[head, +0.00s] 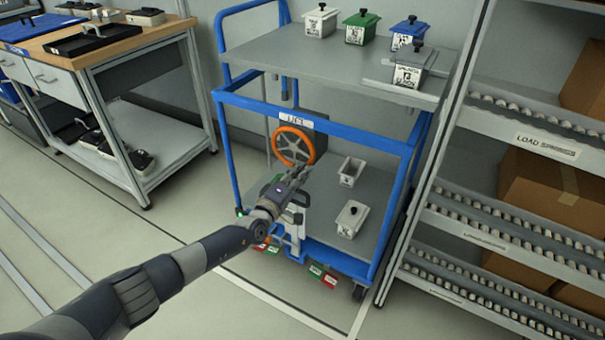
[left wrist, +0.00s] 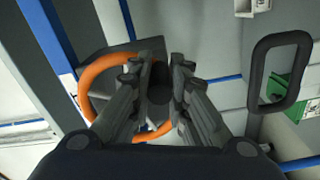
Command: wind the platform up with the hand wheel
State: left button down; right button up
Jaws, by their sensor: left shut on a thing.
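The orange hand wheel (head: 276,146) is on the blue lift cart, below a sign reading LIFT (head: 295,121). My left gripper (head: 303,174) reaches in from the left to the wheel's lower right side. In the left wrist view my left gripper (left wrist: 160,80) is shut on the wheel's dark handle (left wrist: 159,94), with fingers on both sides of it. The orange rim (left wrist: 84,98) curves behind the fingers, which hide part of it. The grey platform (head: 265,52) is the cart's upper deck. My right gripper is not in view.
Several lidded bins, including a green bin (head: 356,32), stand on the platform. Two pale bins, one open (head: 346,178), are on the lower deck. A roller rack (head: 490,235) stands close on the right. A workbench (head: 150,50) is at the left, with clear floor between.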

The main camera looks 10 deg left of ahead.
pick_arm(q)
jog(key=shift+w+a+f+m, duration=0.1)
jog(key=shift+a+f+m, duration=0.5)
jog(key=shift+m, duration=0.4)
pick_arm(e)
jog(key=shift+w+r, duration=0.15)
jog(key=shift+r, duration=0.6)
pick_arm(q)
jog(key=shift+a+r, duration=0.1)
jog(key=shift+a, duration=0.1)
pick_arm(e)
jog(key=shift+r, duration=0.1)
pick_arm(q)
jog(key=c, duration=1.5)
grip_release()
jog(key=shift+w, duration=0.1)
jog(key=shift+c, duration=0.2)
jog(key=shift+o, duration=0.3)
jog(key=shift+w, duration=0.1)
jog(key=shift+r, duration=0.2)
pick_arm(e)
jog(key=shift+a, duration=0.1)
pick_arm(q)
jog(key=shift+s+f, duration=0.1)
jog(key=shift+s, duration=0.1)
